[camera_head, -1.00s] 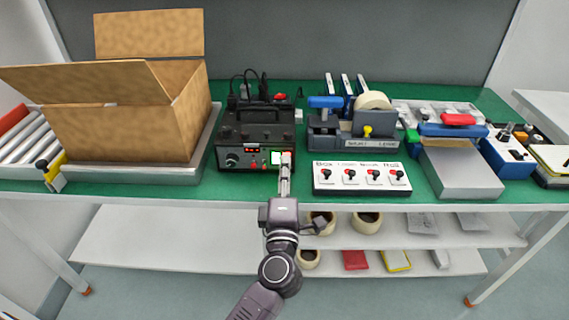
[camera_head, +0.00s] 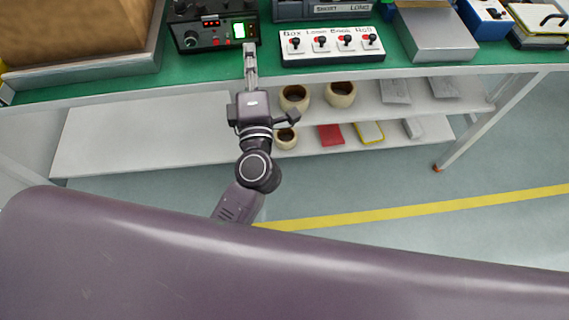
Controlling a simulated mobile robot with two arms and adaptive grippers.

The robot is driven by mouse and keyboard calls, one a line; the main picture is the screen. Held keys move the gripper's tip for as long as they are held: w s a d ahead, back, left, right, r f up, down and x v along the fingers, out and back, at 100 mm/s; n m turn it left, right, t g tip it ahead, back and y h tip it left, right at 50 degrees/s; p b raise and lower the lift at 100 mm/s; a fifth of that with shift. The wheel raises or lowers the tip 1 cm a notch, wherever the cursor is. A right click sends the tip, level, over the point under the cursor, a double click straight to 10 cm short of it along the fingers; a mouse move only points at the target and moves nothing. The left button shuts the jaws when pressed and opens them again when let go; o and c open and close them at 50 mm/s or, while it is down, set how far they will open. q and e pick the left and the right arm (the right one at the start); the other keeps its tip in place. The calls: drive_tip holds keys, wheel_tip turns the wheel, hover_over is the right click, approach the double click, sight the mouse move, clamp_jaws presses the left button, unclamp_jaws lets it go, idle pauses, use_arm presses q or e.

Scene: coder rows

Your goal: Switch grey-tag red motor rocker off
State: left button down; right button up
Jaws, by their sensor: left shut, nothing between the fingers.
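The black coder box (camera_head: 213,38) stands at the top of the view on the green bench, its upper part cut off. Its front has a knob, a red number display (camera_head: 211,23) and a lit green-white square (camera_head: 238,31). A small red and green switch area (camera_head: 251,30) sits right of that square; its tag and its tilt are too small to read. My left gripper (camera_head: 250,46) is shut and empty, its fingertips just in front of the panel's lower right edge, below that area. My right gripper is not in view.
A white box with several levers (camera_head: 331,45) stands right of the coder. A grey block (camera_head: 435,38) lies farther right. A cardboard box (camera_head: 75,30) is at left. Shelves (camera_head: 140,140) with rolls are below the bench.

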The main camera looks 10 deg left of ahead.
use_arm(q)
drive_tip(key=v, duration=1)
drive_tip(key=s+d+f+m+g+h+p, duration=0.1)
drive_tip(key=d+f+m+g+h+p, duration=0.1)
drive_tip(key=f+m, duration=0.6)
drive_tip(key=s+d+f+m+g+h+p, duration=0.1)
drive_tip(key=d+f+m+h+p, duration=0.3)
drive_tip(key=f, duration=1.2)
drive_tip(key=shift+s+d+m+g+h+p, duration=0.35)
drive_tip(key=shift+m+g+h, duration=0.55)
drive_tip(key=shift+m+h, duration=1)
drive_tip(key=shift+w+d+m, duration=0.1)
drive_tip(key=shift+m, duration=0.3)
